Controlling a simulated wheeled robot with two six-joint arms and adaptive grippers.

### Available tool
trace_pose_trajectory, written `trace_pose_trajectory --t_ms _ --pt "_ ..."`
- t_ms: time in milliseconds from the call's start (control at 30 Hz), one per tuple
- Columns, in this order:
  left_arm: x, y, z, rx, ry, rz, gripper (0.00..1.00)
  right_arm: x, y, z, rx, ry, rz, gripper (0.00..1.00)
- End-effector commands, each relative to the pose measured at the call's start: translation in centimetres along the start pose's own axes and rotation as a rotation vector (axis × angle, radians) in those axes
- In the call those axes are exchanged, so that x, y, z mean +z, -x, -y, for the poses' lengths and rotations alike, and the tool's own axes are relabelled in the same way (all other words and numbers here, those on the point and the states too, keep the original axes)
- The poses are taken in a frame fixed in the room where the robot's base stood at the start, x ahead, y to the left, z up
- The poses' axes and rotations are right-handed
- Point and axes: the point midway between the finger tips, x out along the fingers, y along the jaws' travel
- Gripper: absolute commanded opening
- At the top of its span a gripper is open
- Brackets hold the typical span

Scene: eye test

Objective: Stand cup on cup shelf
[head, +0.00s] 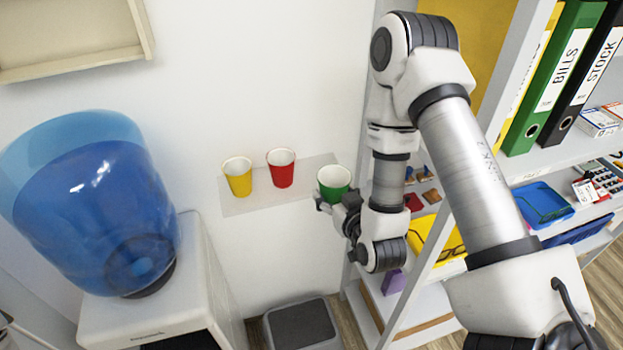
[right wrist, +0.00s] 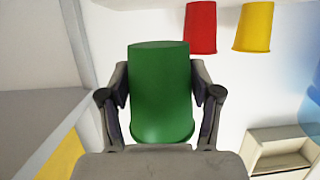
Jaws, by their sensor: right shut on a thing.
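My right gripper (head: 337,202) is shut on a green cup (head: 334,180), which looks upright with its white inside facing up. The cup overlaps the right end of the pale cup shelf (head: 258,205) on the wall; I cannot tell whether it touches the shelf. A yellow cup (head: 238,178) and a red cup (head: 281,170) stand upright on the shelf, left of the green one. In the right wrist view the green cup (right wrist: 160,95) sits between both fingers, with the red cup (right wrist: 201,27) and yellow cup (right wrist: 253,27) beyond. My left gripper is out of view.
A water cooler with a blue bottle (head: 105,210) stands left of the shelf. A rack (head: 500,165) with binders and stationery stands close on the right. A grey bin (head: 302,325) is on the floor below. The wall above the cups is clear.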

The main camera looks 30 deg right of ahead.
Motion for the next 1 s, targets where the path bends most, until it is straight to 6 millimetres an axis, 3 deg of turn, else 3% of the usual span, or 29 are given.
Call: trace_pose_trajectory --t_ms 33,100,433,533,1000 --pt "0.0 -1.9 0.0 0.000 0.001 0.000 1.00 0.8 -0.7 -0.1 0.002 -0.001 -0.006 0.49" --pt "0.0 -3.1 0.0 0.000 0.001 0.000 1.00 0.7 -1.1 -0.1 0.002 -0.001 -0.005 0.49" --pt "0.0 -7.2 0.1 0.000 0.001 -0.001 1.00 0.2 -2.1 -0.2 -0.005 -0.002 -0.003 0.49" --pt "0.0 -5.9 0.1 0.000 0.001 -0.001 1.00 -0.8 -3.4 -0.5 -0.004 0.000 -0.001 0.49" --pt "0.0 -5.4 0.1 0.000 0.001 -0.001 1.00 -2.4 -11.8 -1.6 -0.004 0.000 -0.001 0.49"
